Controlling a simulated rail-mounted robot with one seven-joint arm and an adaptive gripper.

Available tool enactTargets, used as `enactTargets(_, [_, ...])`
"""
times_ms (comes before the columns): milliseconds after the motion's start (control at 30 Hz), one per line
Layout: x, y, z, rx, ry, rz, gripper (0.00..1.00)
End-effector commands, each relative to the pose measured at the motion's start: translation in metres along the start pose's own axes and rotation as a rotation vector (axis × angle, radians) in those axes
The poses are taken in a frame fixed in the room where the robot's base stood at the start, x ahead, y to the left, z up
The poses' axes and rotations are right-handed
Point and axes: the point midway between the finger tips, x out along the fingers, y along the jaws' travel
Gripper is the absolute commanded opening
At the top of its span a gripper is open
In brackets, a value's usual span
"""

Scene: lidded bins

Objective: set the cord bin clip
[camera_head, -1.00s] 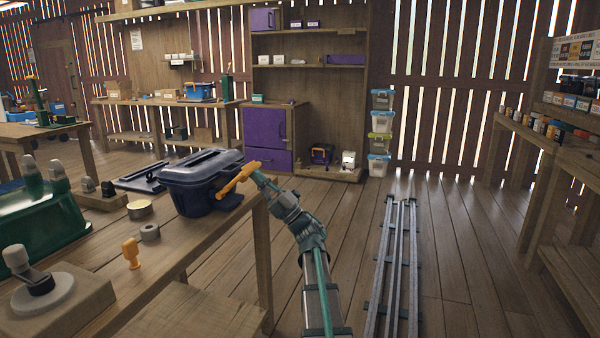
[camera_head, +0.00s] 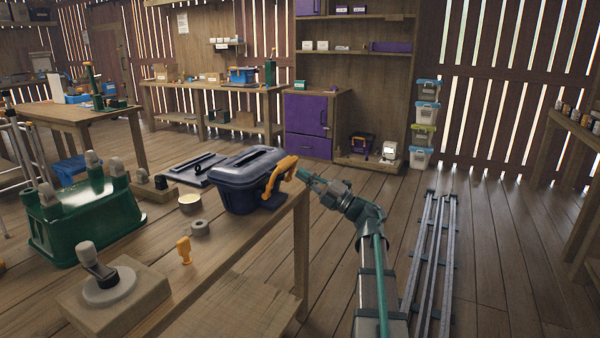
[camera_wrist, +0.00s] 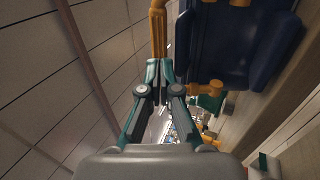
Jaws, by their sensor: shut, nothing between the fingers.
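A dark blue lidded bin (camera_head: 236,190) stands near the edge of the wooden workbench, with its lid down. An orange clip (camera_head: 278,176) is at its right end, tilted up and outward from the bin wall. In the wrist view the orange clip (camera_wrist: 158,28) runs just beyond my fingertips, and the blue bin (camera_wrist: 232,50) fills the upper right. My gripper (camera_head: 303,175) is shut and empty, just right of the clip, out past the bench edge. Its fingertips (camera_wrist: 160,72) are close to the clip; I cannot tell whether they touch it.
On the workbench (camera_head: 235,255) are an orange peg (camera_head: 184,250), a grey ring (camera_head: 200,228), a round tin (camera_head: 190,204), a green bin (camera_head: 85,222) and a wooden block with a knob (camera_head: 115,290). Floor rails (camera_head: 432,250) lie right of my arm. Open floor surrounds them.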

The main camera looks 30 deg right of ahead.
Motion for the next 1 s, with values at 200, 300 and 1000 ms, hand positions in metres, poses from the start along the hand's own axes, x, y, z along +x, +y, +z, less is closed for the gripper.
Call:
enactTargets(200, [-0.045, 0.001, -0.002, 0.003, -0.001, -0.001, 0.00])
enactTargets(300, [-0.065, 0.000, -0.002, 0.003, -0.001, -0.001, 0.00])
enactTargets(1000, [-0.110, -0.001, -0.002, 0.002, 0.004, -0.001, 0.00])
